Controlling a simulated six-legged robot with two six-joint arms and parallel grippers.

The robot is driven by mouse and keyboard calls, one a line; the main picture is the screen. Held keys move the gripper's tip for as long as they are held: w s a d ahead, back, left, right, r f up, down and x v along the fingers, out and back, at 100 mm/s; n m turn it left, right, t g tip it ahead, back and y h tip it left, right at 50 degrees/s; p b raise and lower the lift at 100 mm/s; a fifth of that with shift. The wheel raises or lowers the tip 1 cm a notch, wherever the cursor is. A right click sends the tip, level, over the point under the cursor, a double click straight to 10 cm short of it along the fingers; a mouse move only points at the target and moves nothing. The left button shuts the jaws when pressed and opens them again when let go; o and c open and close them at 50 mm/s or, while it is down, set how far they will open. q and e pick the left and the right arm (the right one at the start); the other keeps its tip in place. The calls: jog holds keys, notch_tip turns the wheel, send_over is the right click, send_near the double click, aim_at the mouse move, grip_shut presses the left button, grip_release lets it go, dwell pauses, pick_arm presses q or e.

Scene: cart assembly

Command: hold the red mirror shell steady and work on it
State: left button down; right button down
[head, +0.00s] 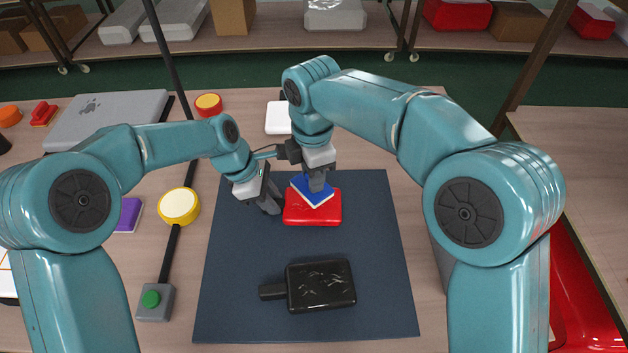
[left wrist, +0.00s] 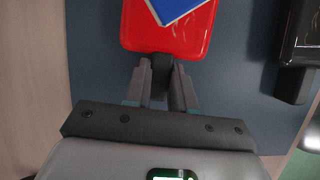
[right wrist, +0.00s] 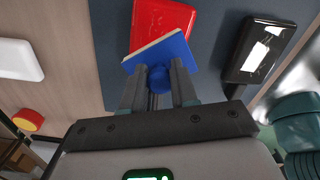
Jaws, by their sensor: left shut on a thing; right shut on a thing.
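The red mirror shell (head: 313,218) lies on the dark mat (head: 235,280), near its back middle. My left gripper (head: 274,207) is at its left side. In the left wrist view, its fingers (left wrist: 163,88) are shut on the shell's short dark stem (left wrist: 161,65). My right gripper (head: 316,183) comes down from above and is shut on the round blue knob (right wrist: 158,78) of a blue block with a white underside (head: 325,192). The block sits over the shell, turned at an angle and seemingly touching it. The fingers hide part of both.
A black mirror shell (head: 321,287) with pale scratches lies on the mat in front. A grey box with a green button (head: 153,301), a yellow round pad (head: 179,206) and a white block (head: 278,118) surround the mat. A grey laptop-like slab (head: 105,118) lies back left.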

jog(key=shift+r, duration=1.5)
jog(key=shift+d, duration=0.1)
jog(key=shift+f, duration=0.1)
jog(key=shift+f, duration=3.4)
jog(key=shift+w+d+f, duration=0.1)
jog(key=shift+d+f, duration=0.35)
jog(key=shift+f, duration=0.25)
jog(key=shift+d, duration=1.5)
jog(key=shift+a, duration=2.05)
jog(key=shift+r, duration=4.2)
